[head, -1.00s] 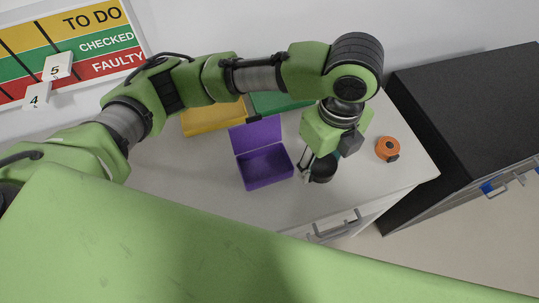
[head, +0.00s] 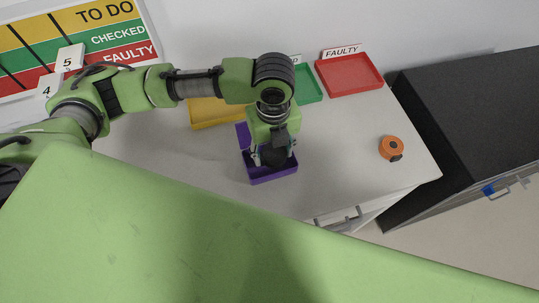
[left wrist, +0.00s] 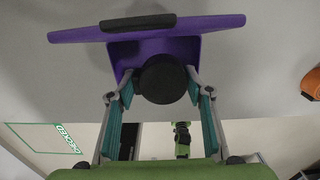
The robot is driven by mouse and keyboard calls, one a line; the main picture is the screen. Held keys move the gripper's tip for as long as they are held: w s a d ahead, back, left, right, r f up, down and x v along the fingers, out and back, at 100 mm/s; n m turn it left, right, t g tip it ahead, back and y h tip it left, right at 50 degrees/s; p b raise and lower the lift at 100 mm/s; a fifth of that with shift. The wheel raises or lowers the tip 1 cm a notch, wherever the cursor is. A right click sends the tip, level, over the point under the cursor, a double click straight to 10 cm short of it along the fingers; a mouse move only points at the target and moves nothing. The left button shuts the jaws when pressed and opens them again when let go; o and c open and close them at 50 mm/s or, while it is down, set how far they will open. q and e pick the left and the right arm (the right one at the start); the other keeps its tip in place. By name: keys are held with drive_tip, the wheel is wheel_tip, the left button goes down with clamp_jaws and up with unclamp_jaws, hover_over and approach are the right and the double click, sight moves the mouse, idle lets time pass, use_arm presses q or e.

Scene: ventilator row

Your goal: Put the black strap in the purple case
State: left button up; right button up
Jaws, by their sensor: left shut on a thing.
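The black strap (head: 275,157) is a dark round roll held between the fingers of my left gripper (head: 272,160). It also shows in the left wrist view (left wrist: 163,80), with a fingertip at each side. The left wrist view shows the case (left wrist: 185,45) behind the strap. My right gripper is not in view.
An orange roll (head: 391,148) lies on the right of the counter. Yellow (head: 215,117), green (head: 308,84) and red (head: 350,75) trays stand at the back. The counter between the case and the orange roll is clear. A black-topped cabinet (head: 470,105) stands at the right.

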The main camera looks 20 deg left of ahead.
sight(269, 159)
use_arm(q)
drive_tip(key=f, duration=0.1)
drive_tip(key=a+f, duration=0.1)
drive_tip(key=f, duration=0.1)
drive_tip(key=shift+p, duration=0.4)
drive_tip(key=shift+w+f, duration=0.1)
drive_tip(key=shift+f, duration=0.4)
drive_tip(key=o, duration=0.9)
drive_tip(key=shift+f, duration=0.15)
drive_tip(key=shift+c, duration=0.2)
wheel_tip(269, 159, up, 12)
drive_tip(key=shift+r+b, duration=0.2)
drive_tip(key=shift+b, duration=0.2)
